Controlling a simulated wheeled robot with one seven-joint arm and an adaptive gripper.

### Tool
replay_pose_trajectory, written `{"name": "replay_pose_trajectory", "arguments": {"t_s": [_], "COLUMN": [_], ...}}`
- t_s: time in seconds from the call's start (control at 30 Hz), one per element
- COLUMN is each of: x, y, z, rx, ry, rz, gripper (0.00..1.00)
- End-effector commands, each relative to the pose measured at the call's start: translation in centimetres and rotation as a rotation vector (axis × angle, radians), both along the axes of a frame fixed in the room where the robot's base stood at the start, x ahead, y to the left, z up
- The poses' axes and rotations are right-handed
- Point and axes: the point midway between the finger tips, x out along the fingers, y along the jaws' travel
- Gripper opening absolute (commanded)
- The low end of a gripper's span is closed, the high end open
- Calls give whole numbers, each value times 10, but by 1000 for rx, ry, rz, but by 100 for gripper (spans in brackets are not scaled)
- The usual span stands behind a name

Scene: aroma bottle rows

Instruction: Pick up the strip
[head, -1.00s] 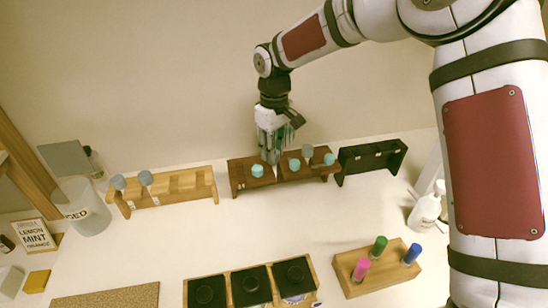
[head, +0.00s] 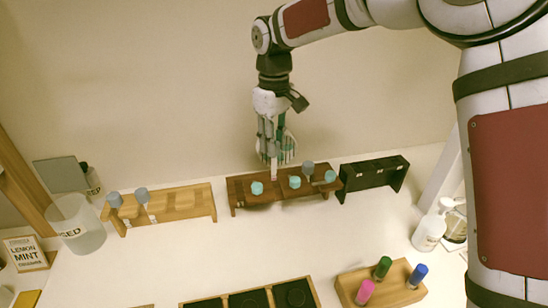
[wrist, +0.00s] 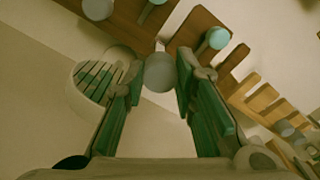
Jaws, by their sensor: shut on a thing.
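My gripper (head: 273,147) points down above the back of the brown rack (head: 240,190) in the head view. It is shut on a strip (head: 274,170), whose pale lower part hangs below the fingers. In the wrist view, my gripper (wrist: 158,78) has a round grey cap (wrist: 159,72) between its green-padded fingers. A bit of pale strip (wrist: 160,46) shows beyond the cap. The strip's low end is at the rack's back edge; I cannot tell whether it is clear of a slot. Teal caps (head: 257,188) and a grey cap (head: 308,168) stand along this rack.
A light wooden rack (head: 185,205) with two grey-capped strips stands left, a black rack (head: 375,174) right. In front are a pen block (head: 396,291) and dark jars. A clear beaker (head: 85,235) and a white pump bottle (head: 429,231) flank the counter. The middle counter is clear.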

Motion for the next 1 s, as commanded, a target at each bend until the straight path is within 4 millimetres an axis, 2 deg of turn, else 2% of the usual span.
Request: {"name": "replay_pose_trajectory", "arguments": {"t_s": [0.3,0.5,0.7,1.0], "x": [1,1,0,-1], "y": [1,0,0,0], "z": [60,88,100,102], "rx": [2,2,1,1], "ry": [-3,-1,1,1], "rz": [-1,0,1,0], "gripper": [7,7,7,7]}}
